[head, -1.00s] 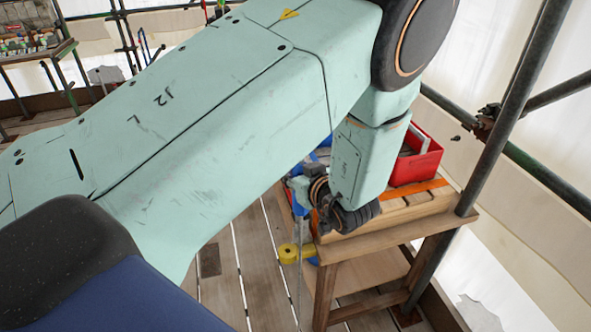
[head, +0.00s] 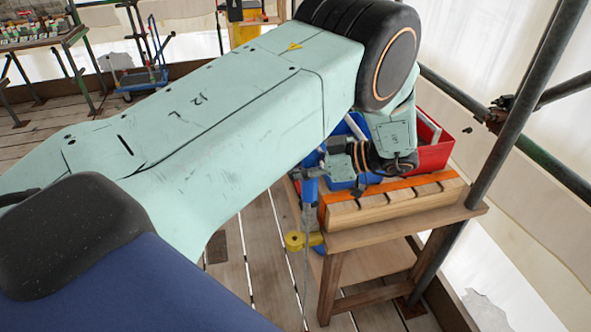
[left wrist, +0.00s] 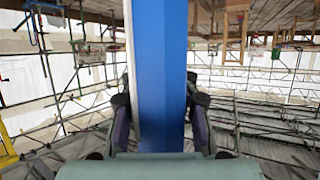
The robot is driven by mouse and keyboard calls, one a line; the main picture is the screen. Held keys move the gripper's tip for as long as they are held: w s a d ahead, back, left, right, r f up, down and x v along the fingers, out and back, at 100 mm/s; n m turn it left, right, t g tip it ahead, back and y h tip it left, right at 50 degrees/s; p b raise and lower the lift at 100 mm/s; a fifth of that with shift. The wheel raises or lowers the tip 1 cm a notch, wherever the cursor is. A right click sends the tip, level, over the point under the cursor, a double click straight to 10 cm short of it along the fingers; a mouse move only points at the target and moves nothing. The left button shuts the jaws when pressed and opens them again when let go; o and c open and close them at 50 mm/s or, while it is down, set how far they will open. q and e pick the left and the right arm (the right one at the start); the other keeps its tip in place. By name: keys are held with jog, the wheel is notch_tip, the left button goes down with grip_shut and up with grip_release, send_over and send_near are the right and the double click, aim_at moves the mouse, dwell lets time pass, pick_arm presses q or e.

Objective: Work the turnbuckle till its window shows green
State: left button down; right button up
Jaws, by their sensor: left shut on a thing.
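In the left wrist view, a broad blue bar (left wrist: 162,75) with a pale left edge runs upright between the fingers of my left gripper (left wrist: 160,125), which is shut on it. In the head view, my left gripper (head: 330,167) is at the left end of the wooden bench, beside a blue upright piece (head: 310,188). A thin rod or cable (head: 305,250) hangs below that piece. I cannot make out the turnbuckle's window or any green in it. My own arm covers much of the head view's middle. My right gripper is not in view.
A yellow roll (head: 294,241) is low beside the bench. A scaffold pole (head: 520,110) stands close on the right.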

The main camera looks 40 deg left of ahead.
pick_arm(q)
jog(key=shift+s+d+f+n+g+h+b, duration=0.15)
jog(key=shift+n+g+h+b, duration=0.2)
jog(key=shift+n+g, duration=0.2)
jog(key=shift+s+r+n+g+h+b, duration=0.15)
jog(key=shift+n+g+h+b, duration=0.1)
jog(key=shift+n+g+b, duration=0.3)
jog(key=c, duration=1.1)
grip_release()
jog(key=shift+c, duration=0.2)
jog(key=v, duration=0.7)
jog(key=shift+d, duration=0.15)
jog(key=shift+w+d+r, duration=0.1)
jog(key=shift+w, duration=0.05)
